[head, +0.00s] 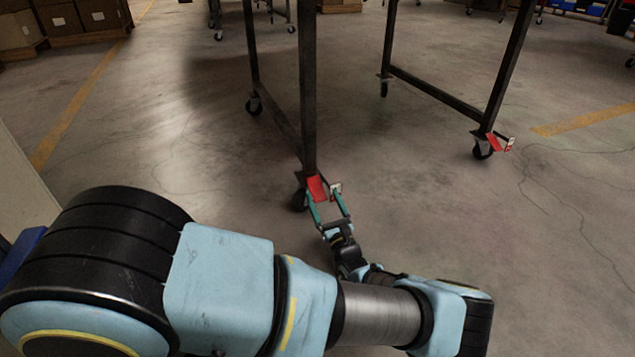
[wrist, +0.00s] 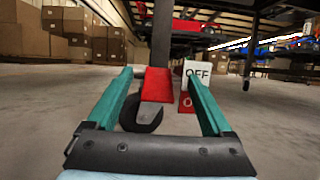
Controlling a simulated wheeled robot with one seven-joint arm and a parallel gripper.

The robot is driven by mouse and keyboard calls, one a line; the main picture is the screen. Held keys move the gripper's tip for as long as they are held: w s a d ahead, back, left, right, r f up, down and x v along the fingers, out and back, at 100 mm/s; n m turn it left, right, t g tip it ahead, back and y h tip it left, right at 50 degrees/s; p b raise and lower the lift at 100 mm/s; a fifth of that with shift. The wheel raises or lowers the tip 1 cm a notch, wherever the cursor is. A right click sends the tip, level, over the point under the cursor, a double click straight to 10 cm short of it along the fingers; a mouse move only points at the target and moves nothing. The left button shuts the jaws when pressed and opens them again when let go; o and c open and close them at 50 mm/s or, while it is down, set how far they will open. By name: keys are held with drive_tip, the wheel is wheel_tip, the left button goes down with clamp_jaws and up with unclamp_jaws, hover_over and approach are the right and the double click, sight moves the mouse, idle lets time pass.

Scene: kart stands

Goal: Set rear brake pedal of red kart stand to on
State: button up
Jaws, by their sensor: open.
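The dark metal kart stand (head: 308,90) rises in front of me, its near leg on a black caster (head: 299,199). A red brake pedal (head: 317,188) sits at that caster, with a small label plate (head: 336,189) to its right. In the wrist view the red pedal (wrist: 157,84) slopes down between my fingers, beside a white OFF plate (wrist: 198,72). A red plate (wrist: 187,102) below it is partly hidden by my right finger. My gripper (head: 326,198) is open, its teal fingers on either side of the pedal; contact cannot be told.
Another red pedal (head: 494,142) with a label sits at the stand's right caster (head: 482,152). Stacked boxes (head: 85,18) stand far left. Red bodywork (wrist: 190,27) shows overhead in the wrist view. The concrete floor around the near caster is clear.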

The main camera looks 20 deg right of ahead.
drive_tip(key=s+p, duration=0.2)
drive_tip(key=s, duration=0.5)
drive_tip(key=shift+s+d, duration=0.15)
drive_tip(key=shift+d, duration=0.3)
drive_tip(key=s+a+r+n+g+y+p, duration=0.1)
drive_tip(key=a+r+n+g+y+p, duration=0.2)
drive_tip(key=a+r+n+g+y, duration=0.5)
drive_tip(key=s+a+r+n+g+y+p, duration=0.1)
drive_tip(key=a+r+n+g+p, duration=0.4)
drive_tip(key=a+n+g, duration=0.65)
drive_tip(key=s+a+r+n+h+p, duration=0.25)
drive_tip(key=r+n+h, duration=0.2)
drive_tip(key=r, duration=0.65)
drive_tip(key=s+a+r+n+g+h+p, duration=0.1)
drive_tip(key=a+r+n+h+p, duration=0.3)
drive_tip(key=r, duration=0.6)
drive_tip(key=s+a+r+n+h+p, duration=0.15)
drive_tip(key=r+n+h, duration=0.35)
drive_tip(key=r, duration=0.6)
wheel_tip(320, 180, up, 36)
drive_tip(key=y+p, duration=0.1)
drive_tip(key=p, duration=3.5)
drive_tip(key=shift+r, duration=0.25)
